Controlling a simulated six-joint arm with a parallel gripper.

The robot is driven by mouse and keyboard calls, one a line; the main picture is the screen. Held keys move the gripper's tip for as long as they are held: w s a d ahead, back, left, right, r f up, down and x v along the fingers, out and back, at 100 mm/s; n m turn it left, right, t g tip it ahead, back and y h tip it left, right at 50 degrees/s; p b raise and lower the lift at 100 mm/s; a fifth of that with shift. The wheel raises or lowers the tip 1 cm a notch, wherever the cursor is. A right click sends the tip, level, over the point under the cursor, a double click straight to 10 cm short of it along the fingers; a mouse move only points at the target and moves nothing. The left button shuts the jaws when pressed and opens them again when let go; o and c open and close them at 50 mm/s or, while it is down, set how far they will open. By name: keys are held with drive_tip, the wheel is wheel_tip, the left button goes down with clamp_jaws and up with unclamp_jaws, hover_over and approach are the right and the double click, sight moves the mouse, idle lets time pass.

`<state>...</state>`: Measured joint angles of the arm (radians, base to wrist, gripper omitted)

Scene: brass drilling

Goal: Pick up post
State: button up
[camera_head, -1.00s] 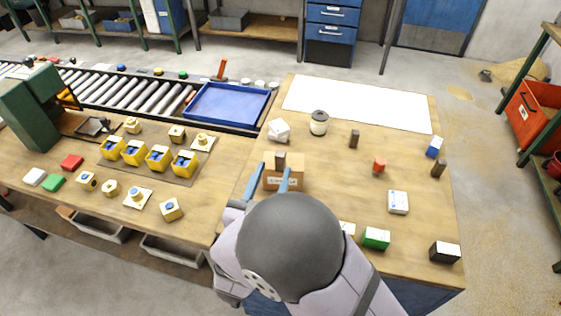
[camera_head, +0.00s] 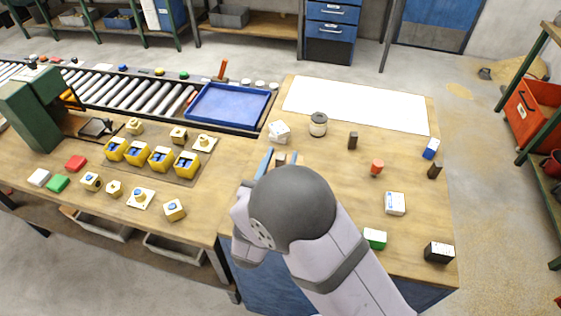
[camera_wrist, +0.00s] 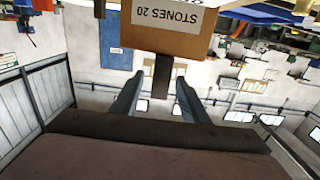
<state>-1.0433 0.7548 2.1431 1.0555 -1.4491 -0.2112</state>
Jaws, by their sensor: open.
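A short dark brown post (camera_head: 281,158) shows between the tips of my gripper (camera_head: 279,155) in the head view. In the wrist view the post (camera_wrist: 161,76) sticks out from a cardboard box (camera_wrist: 168,38) labelled "STONES 20". There, the open fingers of my gripper (camera_wrist: 157,92) lie apart on either side of the post's line, with gaps to both. I cannot tell whether the tips reach around it. My arm hides the box in the head view. Two other dark brown blocks stand on the right table, one near its middle (camera_head: 352,141) and one at its right edge (camera_head: 434,171).
A white stone-like block (camera_head: 279,132) and a lidded jar (camera_head: 318,124) stand behind the gripper. A blue tray (camera_head: 228,105) lies behind left.

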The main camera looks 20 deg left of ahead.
sight(281, 155)
clamp_jaws()
drive_tip(key=shift+r, duration=0.1)
wheel_tip(281, 155, up, 10)
drive_tip(key=shift+f+b, duration=0.15)
drive_tip(key=shift+b, duration=0.5)
drive_tip(key=shift+w, duration=0.1)
